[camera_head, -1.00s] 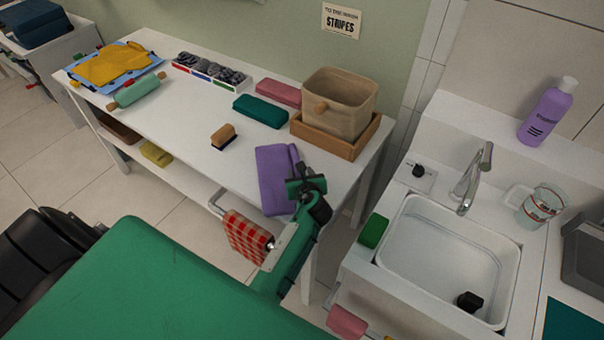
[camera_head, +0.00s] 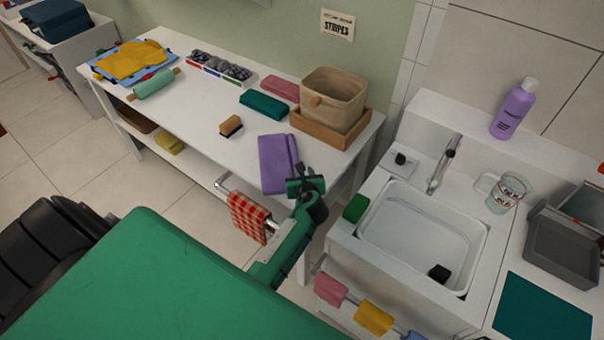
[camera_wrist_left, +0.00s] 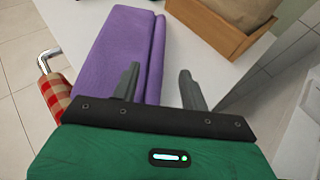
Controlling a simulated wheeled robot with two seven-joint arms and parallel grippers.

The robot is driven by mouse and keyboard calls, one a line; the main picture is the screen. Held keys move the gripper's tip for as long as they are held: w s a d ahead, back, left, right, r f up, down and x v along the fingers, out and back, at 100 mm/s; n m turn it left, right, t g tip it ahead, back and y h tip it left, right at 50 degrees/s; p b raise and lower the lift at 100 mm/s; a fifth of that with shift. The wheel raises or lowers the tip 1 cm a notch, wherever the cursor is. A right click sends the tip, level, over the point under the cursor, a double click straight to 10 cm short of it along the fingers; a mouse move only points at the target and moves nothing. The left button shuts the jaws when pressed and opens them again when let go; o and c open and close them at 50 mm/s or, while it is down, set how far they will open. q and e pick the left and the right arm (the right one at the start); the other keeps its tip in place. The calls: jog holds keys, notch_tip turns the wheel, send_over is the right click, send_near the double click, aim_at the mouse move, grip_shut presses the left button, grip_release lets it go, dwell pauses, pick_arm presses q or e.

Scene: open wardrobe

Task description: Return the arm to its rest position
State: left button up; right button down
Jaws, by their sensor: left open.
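My left gripper (camera_head: 304,178) is at the front right corner of the white table in the head view. Its fingers are open and empty in the left wrist view (camera_wrist_left: 159,75). A folded purple cloth (camera_head: 276,163) lies on the table just beyond the gripper. In the left wrist view the cloth (camera_wrist_left: 118,48) is beyond and to the left of the fingers; one fingertip overlaps it in the picture, and I cannot tell whether they touch. My right gripper is in neither view.
A red checked towel (camera_head: 248,217) hangs on the table's front rail. A beige bin (camera_head: 334,97) sits in a wooden tray (camera_head: 318,131) at the table's back right. The sink (camera_head: 422,238) is to the right, with a green sponge (camera_head: 355,208) on its left edge.

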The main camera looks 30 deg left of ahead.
pick_arm(q)
jog(key=shift+s+r, duration=0.1)
jog(key=shift+s, duration=0.05)
jog(key=s+d+r+n+g+h, duration=0.2)
jog(key=s+d+n+h, duration=0.15)
jog(key=s+n, duration=0.65)
jog(key=s+d+r+n+g+h, duration=0.2)
jog(key=s+d+r+n, duration=0.15)
jog(key=s+n, duration=0.6)
jog(key=s+d+r+n+g+h, duration=0.25)
jog(key=s+d+n, duration=0.35)
jog(key=s, duration=0.8)
notch_tip(320, 180, down, 32)
jog(key=a+r+g, duration=0.1)
jog(key=s+a+f+g, duration=0.1)
jog(key=s+f, duration=0.9)
jog(key=f, duration=0.1)
jog(key=s+a+f+b, duration=0.1)
jog(key=s+a+f, duration=0.1)
jog(key=s+f, duration=0.7)
notch_tip(320, 180, down, 2)
jog(key=shift+s+a+g+h, duration=0.3)
jog(key=shift+s+g, duration=0.05)
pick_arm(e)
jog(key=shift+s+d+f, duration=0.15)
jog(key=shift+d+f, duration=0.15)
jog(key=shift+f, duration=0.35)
